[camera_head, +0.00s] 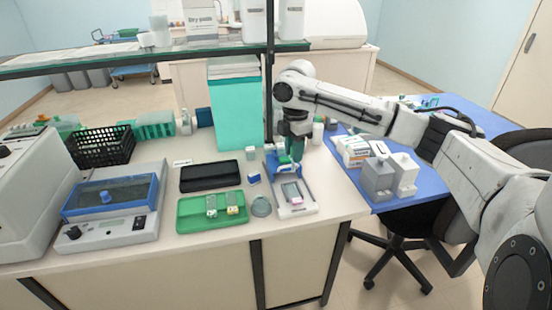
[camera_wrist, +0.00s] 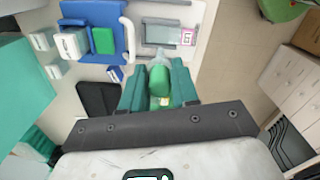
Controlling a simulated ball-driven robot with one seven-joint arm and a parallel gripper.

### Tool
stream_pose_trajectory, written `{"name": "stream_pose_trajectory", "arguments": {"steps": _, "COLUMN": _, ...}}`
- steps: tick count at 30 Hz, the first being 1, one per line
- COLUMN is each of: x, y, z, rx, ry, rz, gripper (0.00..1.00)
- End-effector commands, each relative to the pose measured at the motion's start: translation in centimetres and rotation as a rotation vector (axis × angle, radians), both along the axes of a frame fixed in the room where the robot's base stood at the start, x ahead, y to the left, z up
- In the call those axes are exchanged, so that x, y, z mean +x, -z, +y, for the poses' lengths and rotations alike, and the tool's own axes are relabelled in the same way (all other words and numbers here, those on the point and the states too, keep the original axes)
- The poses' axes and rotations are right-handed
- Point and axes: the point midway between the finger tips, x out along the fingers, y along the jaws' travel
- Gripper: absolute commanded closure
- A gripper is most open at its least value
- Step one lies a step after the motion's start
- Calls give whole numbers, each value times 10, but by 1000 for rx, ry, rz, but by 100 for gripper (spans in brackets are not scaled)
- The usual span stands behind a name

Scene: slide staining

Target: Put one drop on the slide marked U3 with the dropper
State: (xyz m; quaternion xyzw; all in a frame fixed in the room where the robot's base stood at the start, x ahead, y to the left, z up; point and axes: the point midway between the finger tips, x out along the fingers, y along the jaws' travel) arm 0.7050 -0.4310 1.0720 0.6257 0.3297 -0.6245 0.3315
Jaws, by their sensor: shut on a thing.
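My gripper (camera_head: 291,160) is shut on a dropper with a green bulb (camera_wrist: 160,82), which sits between the teal fingers in the wrist view. Its pale tip points toward a glass slide (camera_wrist: 160,35) lying on a white and blue-edged holder. This slide has a pink-edged label (camera_wrist: 187,37) at one end; its mark is too small to read surely. In the head view the slide (camera_head: 291,192) lies just in front of my gripper. Whether the tip touches the slide or hangs above it, I cannot tell. No drop can be made out.
A black case (camera_head: 210,177) lies behind the tray. White and grey containers (camera_head: 378,180) stand on the blue mat at right. A dark post rises behind my gripper.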

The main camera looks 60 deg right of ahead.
Motion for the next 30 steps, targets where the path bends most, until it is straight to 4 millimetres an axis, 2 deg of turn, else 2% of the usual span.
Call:
{"name": "stream_pose_trajectory", "arguments": {"steps": 8, "x": -1, "y": 14, "z": -2, "rx": 0, "ry": 7, "rz": 0, "gripper": 99}}
{"name": "stream_pose_trajectory", "arguments": {"steps": 21, "x": -1, "y": 52, "z": -2, "rx": -1, "ry": 6, "rz": 1, "gripper": 99}}
{"name": "stream_pose_trajectory", "arguments": {"steps": 30, "x": -1, "y": 60, "z": -1, "rx": -1, "ry": 6, "rz": -1, "gripper": 99}}
